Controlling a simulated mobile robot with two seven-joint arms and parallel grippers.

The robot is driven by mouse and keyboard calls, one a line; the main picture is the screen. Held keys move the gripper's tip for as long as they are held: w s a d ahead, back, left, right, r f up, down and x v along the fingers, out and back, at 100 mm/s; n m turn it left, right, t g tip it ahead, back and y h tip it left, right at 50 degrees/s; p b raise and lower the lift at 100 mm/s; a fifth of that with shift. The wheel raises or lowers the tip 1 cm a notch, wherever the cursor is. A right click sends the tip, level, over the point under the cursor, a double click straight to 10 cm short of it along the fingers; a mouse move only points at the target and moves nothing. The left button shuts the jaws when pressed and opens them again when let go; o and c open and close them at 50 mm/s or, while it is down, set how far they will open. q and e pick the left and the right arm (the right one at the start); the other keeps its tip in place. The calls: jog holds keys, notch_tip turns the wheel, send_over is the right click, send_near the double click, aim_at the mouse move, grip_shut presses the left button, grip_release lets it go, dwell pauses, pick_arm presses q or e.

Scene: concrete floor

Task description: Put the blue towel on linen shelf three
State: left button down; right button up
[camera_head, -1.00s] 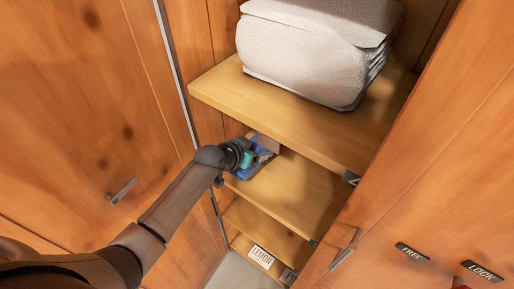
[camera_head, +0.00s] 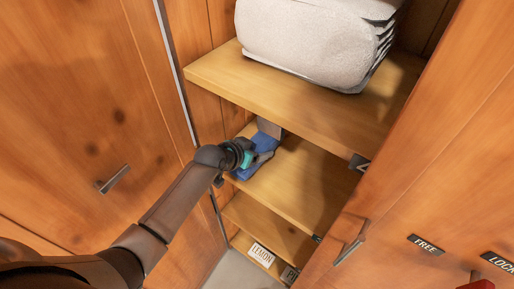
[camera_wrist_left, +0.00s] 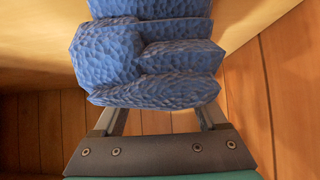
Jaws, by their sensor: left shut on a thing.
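The blue towel (camera_head: 262,148) is folded and sits at the left part of a middle wooden shelf (camera_head: 305,185) inside the cabinet. In the left wrist view the towel (camera_wrist_left: 145,60) fills the space beyond my left gripper (camera_wrist_left: 155,112), which is shut on its near end. In the head view my left gripper (camera_head: 250,157) reaches in from the left, just at the shelf's left side. I cannot tell whether the towel rests fully on the board. My right gripper is not in view.
Folded white towels (camera_head: 315,40) lie on the shelf above (camera_head: 270,92). Wooden doors stand on both sides, the right one with a handle (camera_head: 350,243). The middle shelf's right part is clear.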

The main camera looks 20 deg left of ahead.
pick_arm(q)
jog(key=shift+f+b, duration=0.3)
jog(key=shift+f, duration=0.15)
grip_release()
